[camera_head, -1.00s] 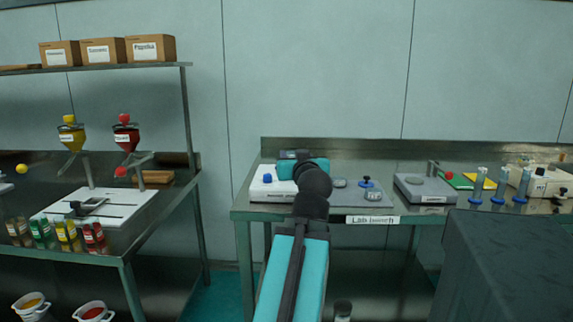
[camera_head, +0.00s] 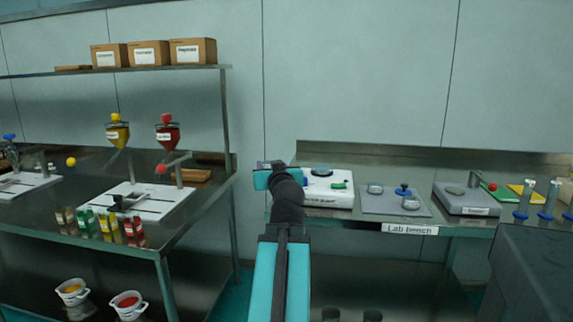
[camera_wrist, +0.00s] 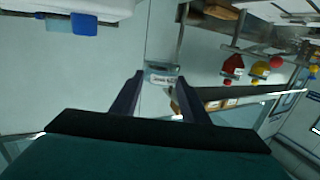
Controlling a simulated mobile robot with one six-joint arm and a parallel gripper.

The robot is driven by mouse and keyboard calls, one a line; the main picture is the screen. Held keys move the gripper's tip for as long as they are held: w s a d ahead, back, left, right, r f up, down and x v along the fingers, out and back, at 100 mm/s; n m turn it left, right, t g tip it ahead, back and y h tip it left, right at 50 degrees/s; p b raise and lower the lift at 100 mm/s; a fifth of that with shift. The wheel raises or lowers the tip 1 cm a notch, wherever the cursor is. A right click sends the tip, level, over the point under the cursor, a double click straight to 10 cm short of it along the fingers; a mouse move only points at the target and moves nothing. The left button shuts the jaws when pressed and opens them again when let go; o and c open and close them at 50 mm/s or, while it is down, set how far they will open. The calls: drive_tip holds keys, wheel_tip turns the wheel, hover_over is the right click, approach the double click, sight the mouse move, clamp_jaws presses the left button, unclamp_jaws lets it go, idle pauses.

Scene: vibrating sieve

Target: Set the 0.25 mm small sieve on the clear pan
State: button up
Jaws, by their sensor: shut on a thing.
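In the wrist view my gripper (camera_wrist: 160,88) is shut on a small round sieve (camera_wrist: 161,74) with a white label. The label's print is too small to read. In the head view my wrist hides most of the gripper, which is left of the white machine on the lab bench. Small round metal and clear-looking dishes stand on a grey mat (camera_head: 372,208) to the right of the machine. One dish (camera_head: 375,188) is at the mat's back left and another (camera_head: 410,203) is at its front right. I cannot tell which is the clear pan.
The white machine (camera_head: 325,192) has a dark disc on top and a green button. A scale (camera_head: 466,200) and blue-footed tubes (camera_head: 522,205) stand further right. A separate steel table (camera_head: 165,240) with funnels and jars is at left. A gap separates the tables.

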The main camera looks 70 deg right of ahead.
drive_tip(key=w+a+f+n+t+y, duration=0.2)
drive_tip(key=w+a, duration=0.7)
drive_tip(key=w, duration=0.3)
drive_tip(key=w+a+f+n+t+y, duration=0.2)
drive_tip(key=w+a, duration=0.6)
drive_tip(key=w, duration=0.4)
drive_tip(key=w+a+f+n+t+y, duration=0.2)
drive_tip(key=w+a, duration=0.7)
drive_tip(key=w, duration=0.3)
drive_tip(key=w+a+f+n+y, duration=0.1)
drive_tip(key=w+a, duration=0.3)
drive_tip(key=a, duration=0.9)
drive_tip(key=w+a+f+n+t+y, duration=0.1)
drive_tip(key=w+a+y, duration=0.3)
drive_tip(key=a, duration=0.9)
drive_tip(key=w+a+f+n+y, duration=0.3)
drive_tip(key=w+a, duration=0.3)
drive_tip(key=a, duration=0.8)
drive_tip(key=shift+f+t, duration=0.25)
drive_tip(key=shift+t, duration=0.05)
drive_tip(key=shift+w, duration=0.1)
